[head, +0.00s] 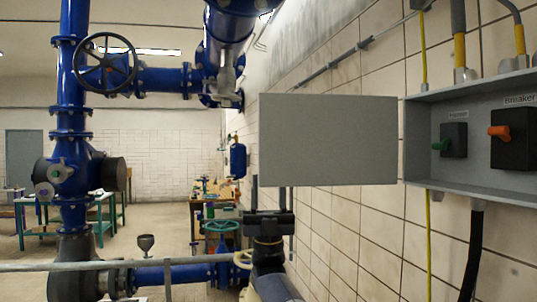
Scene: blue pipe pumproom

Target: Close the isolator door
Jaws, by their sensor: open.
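The isolator door (328,140) is a plain grey panel that stands swung open, left of its grey wall box (420,150). The open box shows a black switch with a green handle (441,144) and a larger black one with an orange handle (499,131). My gripper (272,198) is open, pointing up at the door's lower left corner. I cannot tell whether either finger touches the door.
Blue pipes with a black handwheel (105,63) stand at the left. A grey rail (130,264) crosses the lower left. A yellow cable (429,245) and a black cable (473,250) run down below the box. The tiled wall (345,230) under the door is clear.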

